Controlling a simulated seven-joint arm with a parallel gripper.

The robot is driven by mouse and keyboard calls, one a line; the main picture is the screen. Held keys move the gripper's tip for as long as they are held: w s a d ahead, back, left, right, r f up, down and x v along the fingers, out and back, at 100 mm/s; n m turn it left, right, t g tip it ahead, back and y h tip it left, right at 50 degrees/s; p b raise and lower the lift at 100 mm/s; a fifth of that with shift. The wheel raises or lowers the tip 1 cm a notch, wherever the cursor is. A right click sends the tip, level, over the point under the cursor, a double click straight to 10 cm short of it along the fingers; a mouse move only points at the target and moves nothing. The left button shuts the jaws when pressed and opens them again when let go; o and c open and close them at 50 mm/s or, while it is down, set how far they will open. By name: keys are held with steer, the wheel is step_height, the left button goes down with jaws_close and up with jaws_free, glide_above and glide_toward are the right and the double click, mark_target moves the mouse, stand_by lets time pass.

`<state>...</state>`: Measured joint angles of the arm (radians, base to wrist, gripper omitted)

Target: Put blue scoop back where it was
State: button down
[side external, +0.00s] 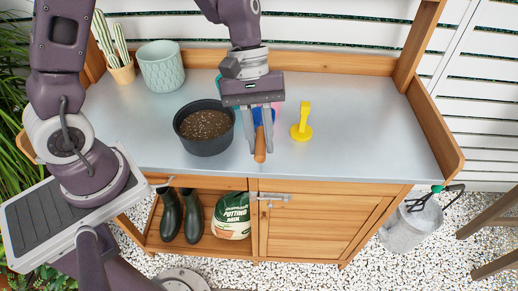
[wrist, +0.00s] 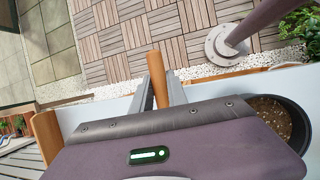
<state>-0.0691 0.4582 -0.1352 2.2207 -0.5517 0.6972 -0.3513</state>
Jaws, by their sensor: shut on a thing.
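My gripper (side external: 260,147) hangs over the middle of the bench, fingers pointing down. It is shut on the blue scoop (side external: 264,115), whose wooden handle (side external: 260,150) shows between the fingers. In the wrist view the same handle (wrist: 155,65) stands between the finger ends. The blue part is partly hidden behind the fingers. I cannot tell how high the scoop is above the bench top.
A dark pot of soil (side external: 206,147) stands left of my gripper, a yellow tool (side external: 301,130) to the right. Something pink (side external: 277,106) shows partly behind the gripper. A pale green pot (side external: 161,68) and a cactus pot (side external: 122,74) stand back left. The right bench top (side external: 365,125) is clear.

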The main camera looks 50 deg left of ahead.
steer(key=f, duration=1)
steer(key=shift+d, duration=0.2)
steer(key=c, duration=1.3)
jaws_free()
steer(key=v, duration=1.2)
steer(key=s+a+r+m+t+y, duration=0.2)
steer(key=s+r+m+t, duration=0.1)
steer(key=s+r, duration=0.4)
steer(key=s+a+r+m+t+y, duration=0.2)
steer(key=s+a+r+m+t, duration=0.1)
steer(key=s+r, duration=0.4)
steer(key=s+m+t, duration=0.1)
steer(key=s+m, duration=0.1)
steer(key=shift+a+r+m+t+y, duration=0.15)
steer(key=shift+r+m+t+y, duration=0.15)
steer(key=shift+m, duration=0.1)
